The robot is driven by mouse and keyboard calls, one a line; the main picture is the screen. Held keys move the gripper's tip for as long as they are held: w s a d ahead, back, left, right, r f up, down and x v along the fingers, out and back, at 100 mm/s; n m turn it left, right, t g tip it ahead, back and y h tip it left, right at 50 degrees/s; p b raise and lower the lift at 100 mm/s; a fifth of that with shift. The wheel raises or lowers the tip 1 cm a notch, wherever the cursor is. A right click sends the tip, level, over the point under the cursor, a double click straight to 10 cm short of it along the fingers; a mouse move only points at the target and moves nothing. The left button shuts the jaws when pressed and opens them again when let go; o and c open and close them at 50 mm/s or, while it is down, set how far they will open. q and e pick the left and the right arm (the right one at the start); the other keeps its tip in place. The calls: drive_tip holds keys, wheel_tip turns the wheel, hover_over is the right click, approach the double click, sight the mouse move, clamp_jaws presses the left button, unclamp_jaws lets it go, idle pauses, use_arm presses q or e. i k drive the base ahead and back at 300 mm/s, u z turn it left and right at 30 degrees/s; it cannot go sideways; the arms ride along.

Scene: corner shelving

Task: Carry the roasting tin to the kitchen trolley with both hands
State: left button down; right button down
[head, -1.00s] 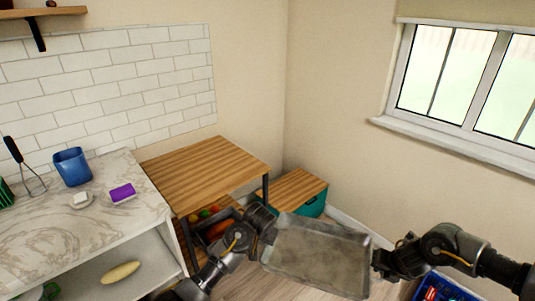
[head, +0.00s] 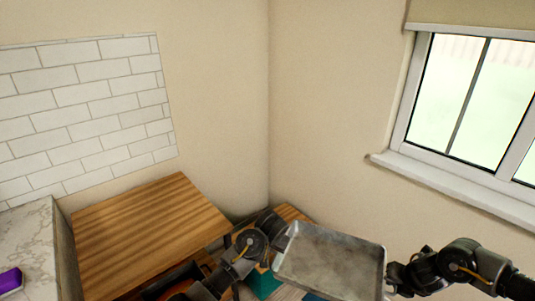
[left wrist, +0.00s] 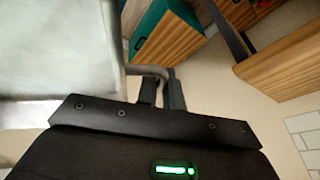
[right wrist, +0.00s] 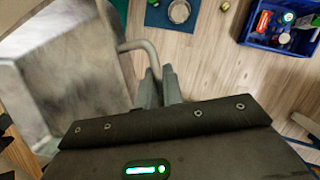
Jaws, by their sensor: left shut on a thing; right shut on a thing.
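The grey metal roasting tin (head: 330,262) is held in front of me, low in the head view, and looks roughly level. My left gripper (head: 284,238) is shut on its left handle, a bent bar that also shows in the left wrist view (left wrist: 148,70). My right gripper (head: 388,277) is shut on the right handle, seen in the right wrist view (right wrist: 130,46). The wooden-topped trolley (head: 150,230) stands to the left of the tin, its top bare.
A marble counter (head: 30,235) with a purple item (head: 10,281) adjoins the trolley at left. A low wooden-topped unit (head: 290,212) stands in the corner behind the tin.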

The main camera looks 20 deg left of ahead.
sight(146, 220)
drive_tip(key=u, duration=0.5)
drive_tip(key=i, duration=0.95)
drive_tip(key=u, duration=1.3)
drive_tip(key=i, duration=0.4)
drive_tip(key=u, duration=0.4)
